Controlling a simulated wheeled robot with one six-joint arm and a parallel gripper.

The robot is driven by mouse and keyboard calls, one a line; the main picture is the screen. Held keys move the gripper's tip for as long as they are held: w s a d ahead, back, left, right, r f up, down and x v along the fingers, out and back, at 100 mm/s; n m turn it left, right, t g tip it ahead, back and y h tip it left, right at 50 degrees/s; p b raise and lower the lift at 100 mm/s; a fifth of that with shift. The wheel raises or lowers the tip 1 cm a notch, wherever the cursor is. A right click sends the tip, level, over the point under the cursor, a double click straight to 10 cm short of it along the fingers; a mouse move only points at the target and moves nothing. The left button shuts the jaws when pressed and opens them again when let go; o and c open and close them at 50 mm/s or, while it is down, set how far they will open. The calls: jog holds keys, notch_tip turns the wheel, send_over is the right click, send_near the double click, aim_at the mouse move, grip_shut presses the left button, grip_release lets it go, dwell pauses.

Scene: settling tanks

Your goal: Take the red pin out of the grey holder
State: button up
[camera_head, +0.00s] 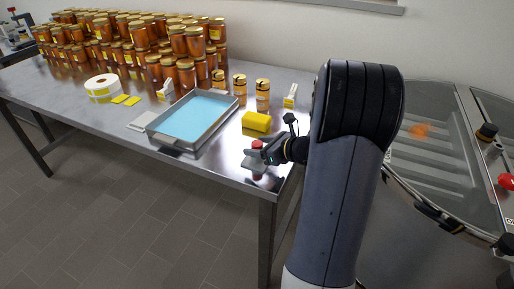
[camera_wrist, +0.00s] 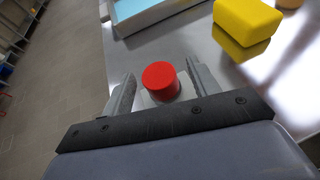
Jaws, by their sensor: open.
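The red pin (camera_wrist: 161,80) stands between the two open fingers of my gripper (camera_wrist: 160,88) in the wrist view. A gap shows on its left side, and the right finger is close to it; I cannot tell if they touch. In the head view the red pin (camera_head: 257,144) shows at the table's front right corner, next to my gripper (camera_head: 262,156). The grey holder (camera_head: 254,163) shows as a grey shape under the pin in the head view, partly hidden by my gripper.
A yellow block (camera_head: 256,121) lies just behind the pin. A metal tray (camera_head: 152,130) with a blue inside is to the left. Stacked honey jars (camera_head: 140,38) fill the back left. A large metal tank (camera_head: 440,150) stands to the right. The table's front edge is close.

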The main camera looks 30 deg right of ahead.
jog(key=shift+w+a+f, duration=0.15)
jog(key=shift+w+f, duration=0.05)
jog(key=shift+w, duration=0.2)
jog(key=c, duration=1.1)
